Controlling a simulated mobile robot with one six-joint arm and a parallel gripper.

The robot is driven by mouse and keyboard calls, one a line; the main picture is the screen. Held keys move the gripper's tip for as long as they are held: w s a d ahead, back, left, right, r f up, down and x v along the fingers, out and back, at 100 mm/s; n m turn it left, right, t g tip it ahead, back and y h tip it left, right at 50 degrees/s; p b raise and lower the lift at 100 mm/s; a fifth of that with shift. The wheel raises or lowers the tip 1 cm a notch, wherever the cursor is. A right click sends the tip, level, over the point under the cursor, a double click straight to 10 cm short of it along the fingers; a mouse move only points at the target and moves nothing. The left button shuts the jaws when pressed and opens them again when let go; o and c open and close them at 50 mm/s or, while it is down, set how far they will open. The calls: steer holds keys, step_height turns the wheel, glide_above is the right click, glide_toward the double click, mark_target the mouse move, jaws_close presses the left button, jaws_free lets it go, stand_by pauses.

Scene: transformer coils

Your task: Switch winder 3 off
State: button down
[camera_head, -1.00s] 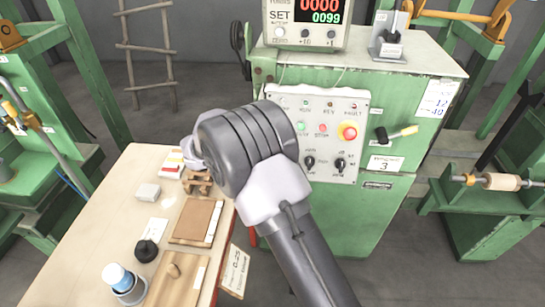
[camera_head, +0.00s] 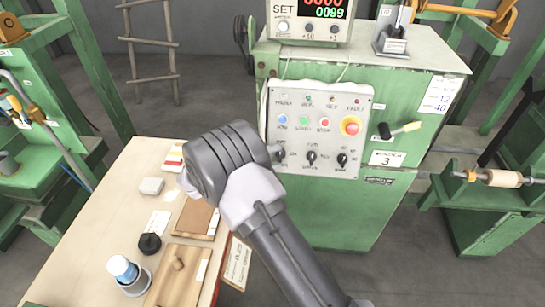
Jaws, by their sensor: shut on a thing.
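Winder 3 is the green cabinet (camera_head: 400,108) with a "3" plate (camera_head: 387,160) at its front right. Its pale control panel (camera_head: 330,97) carries indicator lamps, a blue button (camera_head: 283,119), a green button (camera_head: 304,121), a red button (camera_head: 325,123) and a red emergency stop with a yellow collar (camera_head: 350,125). Below sit a left rotary knob (camera_head: 281,154), a middle knob (camera_head: 311,157) and a right knob (camera_head: 342,160). My gripper (camera_head: 275,149) reaches the left knob and looks shut on it. My wrist hides most of the gripper. The knob's setting is unclear.
A counter display (camera_head: 328,11) above the cabinet shows red and green digits. A crank handle (camera_head: 399,130) sticks out right of the panel. Green machines flank both sides.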

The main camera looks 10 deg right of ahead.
stand_by(0.3)
steer(key=c, duration=0.9)
jaws_free()
steer(key=p+v, duration=0.4)
steer(key=v, duration=1.3)
steer(key=shift+s+a+r, duration=0.1)
steer(key=shift+s+a, duration=0.05)
